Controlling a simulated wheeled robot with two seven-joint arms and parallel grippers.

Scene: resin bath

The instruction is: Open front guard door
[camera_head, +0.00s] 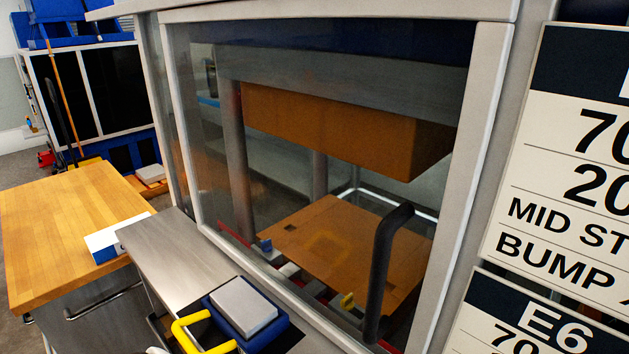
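The front guard door (478,175) is a large clear pane in a pale grey frame on the machine front. It appears shut, with its frame sitting against the machine's surround. A dark upright bar handle (381,275) stands out near the door's right edge, low in the view. Neither of my grippers can be made out in the head view, and nothing is seen touching the handle.
A metal ledge (172,255) runs below the door; a blue box with a grey pad (245,305) and a yellow loop (190,328) sits there. A wooden table (65,225) stands left. Large label signs (570,160) flank the door on the right.

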